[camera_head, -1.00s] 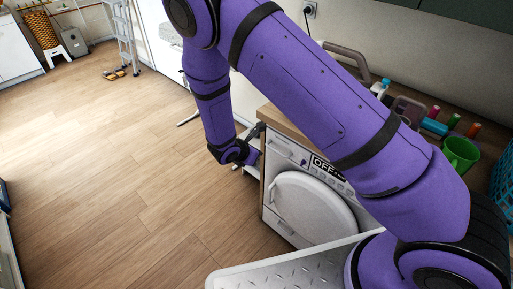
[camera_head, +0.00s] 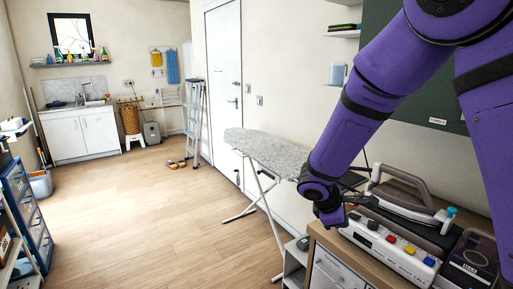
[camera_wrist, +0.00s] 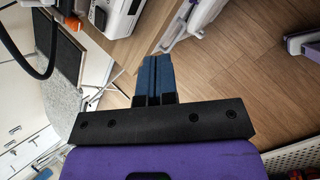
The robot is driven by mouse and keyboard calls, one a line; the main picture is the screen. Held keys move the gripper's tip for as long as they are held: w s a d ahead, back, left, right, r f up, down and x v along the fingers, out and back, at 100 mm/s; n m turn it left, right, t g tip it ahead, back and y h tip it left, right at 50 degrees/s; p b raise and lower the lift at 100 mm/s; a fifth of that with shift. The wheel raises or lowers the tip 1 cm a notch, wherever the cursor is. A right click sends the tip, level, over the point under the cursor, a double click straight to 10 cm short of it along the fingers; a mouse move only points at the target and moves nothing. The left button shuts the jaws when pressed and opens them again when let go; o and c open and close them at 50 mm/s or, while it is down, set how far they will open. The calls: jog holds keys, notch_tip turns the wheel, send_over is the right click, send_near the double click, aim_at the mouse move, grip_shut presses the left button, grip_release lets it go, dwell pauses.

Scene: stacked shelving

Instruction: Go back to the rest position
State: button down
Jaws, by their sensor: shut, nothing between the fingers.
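My gripper (camera_wrist: 157,62) shows in the wrist view as two blue fingers pressed together, with nothing between them. In the head view my purple arm comes down from the upper right and its wrist hangs beside the wooden counter (camera_head: 322,238), near the steam iron (camera_head: 402,190). The fingertips are hard to make out there. No object is held.
The steam iron rests on a white base with coloured buttons (camera_head: 388,240). An ironing board (camera_head: 270,150) stands behind my wrist. A stepladder (camera_head: 195,110), a door (camera_head: 224,90) and a sink cabinet (camera_head: 84,135) are farther back. The wooden floor (camera_head: 150,225) is open at the left.

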jog(key=s+d+r+m+y, duration=0.2)
jog(key=s+d+r+m, duration=0.2)
jog(key=s+r, duration=0.3)
jog(key=s+d+r+m+y, duration=0.1)
jog(key=s+d+r+m, duration=0.3)
jog(key=r, duration=0.5)
jog(key=s+r+m+t+y, duration=0.1)
jog(key=s+r+m, duration=0.2)
jog(key=s, duration=0.5)
jog(key=s+r+m+t+y, duration=0.1)
jog(key=s+r+m+y, duration=0.1)
jog(key=s, duration=0.6)
jog(key=shift+s+a+r+m, duration=0.15)
jog(key=shift+r+m, duration=0.65)
jog(key=shift+r, duration=0.05)
